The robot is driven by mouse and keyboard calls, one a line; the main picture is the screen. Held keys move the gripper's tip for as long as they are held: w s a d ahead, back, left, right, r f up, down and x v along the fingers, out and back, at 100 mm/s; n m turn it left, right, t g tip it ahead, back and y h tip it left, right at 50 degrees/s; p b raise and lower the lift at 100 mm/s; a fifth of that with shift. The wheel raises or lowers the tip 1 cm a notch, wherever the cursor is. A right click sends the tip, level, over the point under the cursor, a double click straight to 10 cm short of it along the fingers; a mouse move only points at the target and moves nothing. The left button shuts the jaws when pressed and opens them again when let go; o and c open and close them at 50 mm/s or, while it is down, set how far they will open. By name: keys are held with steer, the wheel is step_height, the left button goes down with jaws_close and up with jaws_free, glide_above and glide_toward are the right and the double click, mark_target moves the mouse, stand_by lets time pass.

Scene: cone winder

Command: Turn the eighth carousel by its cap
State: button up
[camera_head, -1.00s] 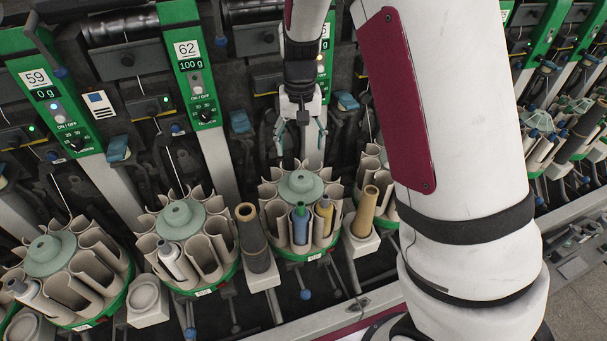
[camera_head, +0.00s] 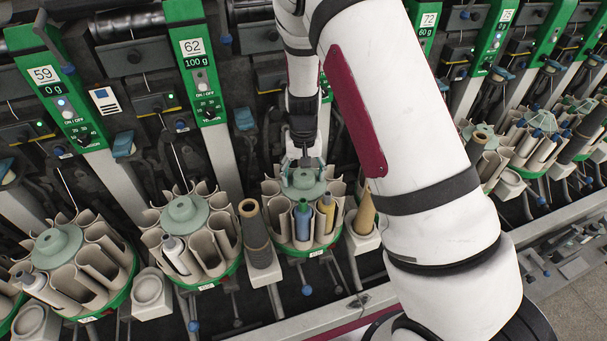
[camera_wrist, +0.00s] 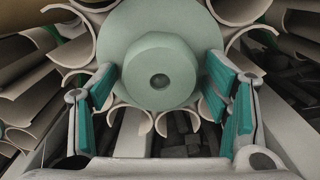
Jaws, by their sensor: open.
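The carousel below my gripper has a pale green round cap (camera_head: 318,188) and beige open tubes around it, on a green base ring. It holds a blue bobbin (camera_head: 303,222) and a yellow bobbin (camera_head: 327,210). My gripper (camera_head: 304,176) is at the cap in the head view. In the wrist view the cap's raised knob (camera_wrist: 159,72) lies ahead, between the two teal finger pads of my gripper (camera_wrist: 164,98). The pads are spread wide, with gaps to the knob on both sides. Whether this carousel is the eighth one I cannot tell.
Other carousels stand at left, with caps (camera_head: 184,214) and (camera_head: 55,248), and more at right. A dark cone (camera_head: 256,235) and a tan cone (camera_head: 365,213) stand on pegs beside the carousel. Green panels (camera_head: 197,60) rise behind. My arm hides part of the right.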

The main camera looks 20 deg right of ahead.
jaws_close()
steer(key=shift+n, duration=0.3)
steer(key=n+b, duration=0.1)
steer(key=n, duration=0.4)
steer(key=shift+a, duration=0.1)
steer(key=n, duration=0.6)
steer(key=shift+s+a, duration=0.1)
steer(key=n, duration=0.6)
steer(key=shift+s, duration=0.15)
steer(key=n, duration=0.5)
steer(key=shift+n, duration=0.4)
